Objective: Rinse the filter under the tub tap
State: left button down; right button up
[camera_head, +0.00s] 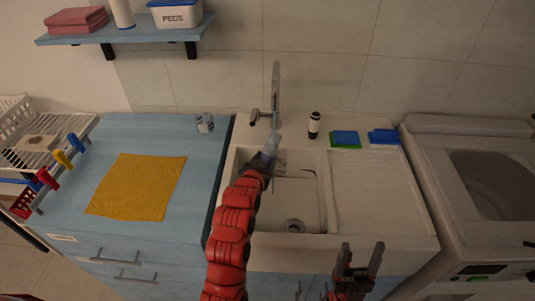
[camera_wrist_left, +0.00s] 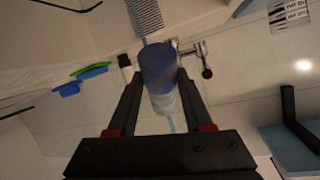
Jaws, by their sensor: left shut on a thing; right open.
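The filter, a translucent blue-grey cylinder (camera_head: 272,143), is held over the tub (camera_head: 296,226), just below the tap (camera_head: 276,80). My left gripper (camera_head: 262,161) is shut on it. In the left wrist view, the filter (camera_wrist_left: 158,72) sits between the two fingers, with a darker blue end and a paler end. A thin pale-blue streak like running water shows on both sides of it. The tap's lever (camera_wrist_left: 205,60) is close by in that view. My right gripper (camera_head: 360,260) is open and empty at the tub unit's front edge.
A dark bottle (camera_head: 314,124) and green and blue sponges (camera_head: 345,138) stand along the back ledge. A small glass (camera_head: 205,122) and a yellow cloth (camera_head: 137,187) are on the blue counter. A washing machine (camera_head: 430,165) stands at right.

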pick_arm(q)
jog(key=shift+w+d, duration=0.15)
jog(key=shift+d, duration=0.4)
jog(key=shift+a, duration=0.15)
jog(key=shift+a+b, duration=0.35)
jog(key=shift+a, duration=0.15)
jog(key=shift+d, duration=0.1)
jog(key=shift+d, duration=0.55)
jog(key=s+d+p, duration=0.1)
jog(key=s+d, duration=0.1)
jog(key=s, duration=0.5)
jog(key=shift+s+p, duration=0.35)
jog(key=shift+s, duration=0.05)
